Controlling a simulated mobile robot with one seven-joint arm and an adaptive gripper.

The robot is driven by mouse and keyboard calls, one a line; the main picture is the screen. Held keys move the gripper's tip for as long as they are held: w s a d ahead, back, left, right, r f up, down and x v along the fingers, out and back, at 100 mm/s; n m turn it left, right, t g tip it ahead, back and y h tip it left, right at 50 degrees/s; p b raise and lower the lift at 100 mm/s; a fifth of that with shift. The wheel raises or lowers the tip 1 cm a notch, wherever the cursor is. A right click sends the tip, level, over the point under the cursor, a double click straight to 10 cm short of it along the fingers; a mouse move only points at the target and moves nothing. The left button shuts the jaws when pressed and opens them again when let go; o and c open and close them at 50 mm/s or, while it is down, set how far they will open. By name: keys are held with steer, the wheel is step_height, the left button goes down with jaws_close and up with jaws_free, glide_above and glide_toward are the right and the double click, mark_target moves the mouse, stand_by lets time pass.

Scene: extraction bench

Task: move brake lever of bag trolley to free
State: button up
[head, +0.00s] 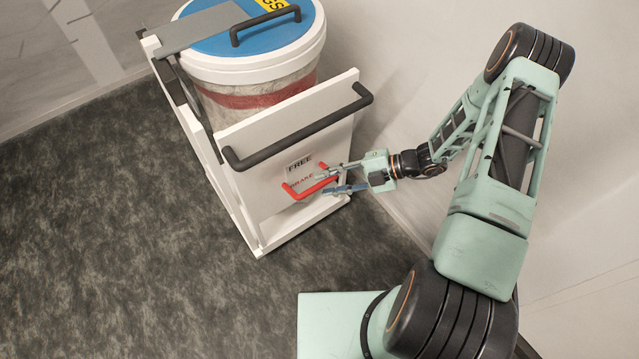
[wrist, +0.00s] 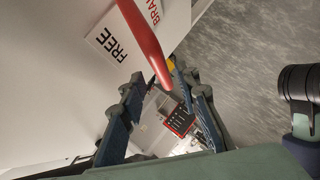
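The bag trolley (head: 235,138) is white, with a front panel that carries a label reading FREE above BRAKE. The red brake lever (head: 311,188) lies by the word BRAKE, low on the panel. In the wrist view the lever (wrist: 143,42) runs down from the top, and its end appears at the gap between my fingertips. My gripper (head: 337,181) is at the lever's right end, with its fingers apart. In the wrist view the fingers of my gripper (wrist: 167,82) stand on either side of the lever's end. I cannot tell whether they touch it.
A dark push handle (head: 300,133) crosses the panel above the lever. A white drum (head: 250,65) with a blue lid (head: 232,28) stands in the trolley. A pale wall (head: 410,60) is close on the right. The dark floor (head: 100,250) is clear at the left.

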steer(key=v, duration=0.8)
steer(key=shift+d+r, duration=0.2)
steer(key=shift+d, duration=0.05)
